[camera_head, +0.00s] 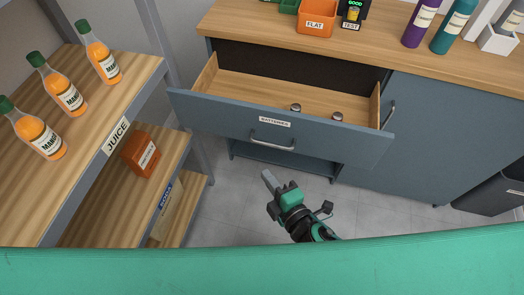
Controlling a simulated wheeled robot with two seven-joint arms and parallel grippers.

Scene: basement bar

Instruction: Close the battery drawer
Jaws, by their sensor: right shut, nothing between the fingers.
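The battery drawer (240,119) is a blue-grey drawer with a wooden inside, pulled out of the cabinet in the head view. A label and a metal handle (272,141) are on its front. Two small round batteries (295,107) are inside, toward the right. My right gripper (267,178) is green and black, in front of and below the drawer front. It is shut and empty, and appears apart from the handle. My left gripper is not in view.
The blue-grey cabinet (450,135) has a wooden top with an orange FLAT bin (317,17), a tester (352,14) and bottles (420,24). A wooden shelf (85,140) with juice bottles stands at the left. Tiled floor (240,200) is clear below the drawer.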

